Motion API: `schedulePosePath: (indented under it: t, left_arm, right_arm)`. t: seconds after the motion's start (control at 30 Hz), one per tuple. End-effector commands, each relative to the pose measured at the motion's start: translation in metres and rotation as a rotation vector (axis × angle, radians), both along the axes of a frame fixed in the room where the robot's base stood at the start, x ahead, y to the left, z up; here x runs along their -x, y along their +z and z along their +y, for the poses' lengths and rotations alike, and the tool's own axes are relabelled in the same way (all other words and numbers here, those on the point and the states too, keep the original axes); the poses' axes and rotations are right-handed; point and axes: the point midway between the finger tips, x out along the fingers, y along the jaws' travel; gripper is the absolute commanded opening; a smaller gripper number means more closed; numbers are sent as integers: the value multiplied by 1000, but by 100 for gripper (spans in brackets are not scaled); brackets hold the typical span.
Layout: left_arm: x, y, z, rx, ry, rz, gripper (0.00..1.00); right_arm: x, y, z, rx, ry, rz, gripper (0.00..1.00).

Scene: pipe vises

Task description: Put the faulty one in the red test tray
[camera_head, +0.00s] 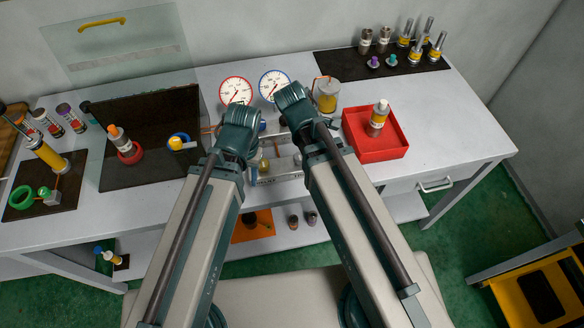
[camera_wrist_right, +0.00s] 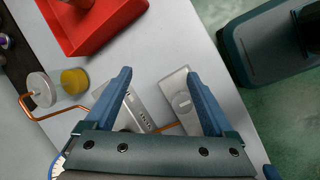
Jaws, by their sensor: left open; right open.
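The red test tray (camera_head: 362,150) sits on the right half of the bench. A grey canister with an orange-and-white label and white cap (camera_head: 377,118) stands in it. My left gripper (camera_head: 254,148) is low over the middle of the bench, left of the tray, mostly hidden by its wrist; it is open. My right gripper (camera_wrist_right: 158,75) is open and empty, its two blue fingers apart above grey metal blocks (camera_wrist_right: 178,105). The red tray also shows at the top left of the right wrist view (camera_wrist_right: 95,40). Which item is faulty I cannot tell.
Two gauges, red-rimmed (camera_head: 235,91) and blue-rimmed (camera_head: 273,84), stand behind the grippers. Dark mats (camera_head: 150,100) (camera_head: 400,68) hold several canisters and fittings. The bench right of the tray is clear.

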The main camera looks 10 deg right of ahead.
Motion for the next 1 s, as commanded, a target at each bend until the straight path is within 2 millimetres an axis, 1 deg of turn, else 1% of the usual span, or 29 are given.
schedulePosePath:
  t: [0.03,0.1,0.2,0.33,0.4,0.5,1.0]
  left_arm:
    - [0,0,0,0,0,0,45]
    - [0,0,0,0,0,0,45]
    - [0,0,0,0,0,0,45]
    - [0,0,0,0,0,0,45]
    - [0,0,0,0,0,0,45]
    - [0,0,0,0,0,0,45]
    - [0,0,0,0,0,0,45]
  right_arm:
    - [16,-4,18,-57,-96,-16,88]
    - [32,-8,39,-127,-235,-28,88]
    - [51,-12,63,-202,-402,-32,88]
    - [67,-14,82,-254,-547,-24,88]
    - [72,-14,88,-268,-591,-20,88]
    - [75,-15,91,-276,-621,-18,88]
    - [74,-15,91,-275,-622,-20,88]
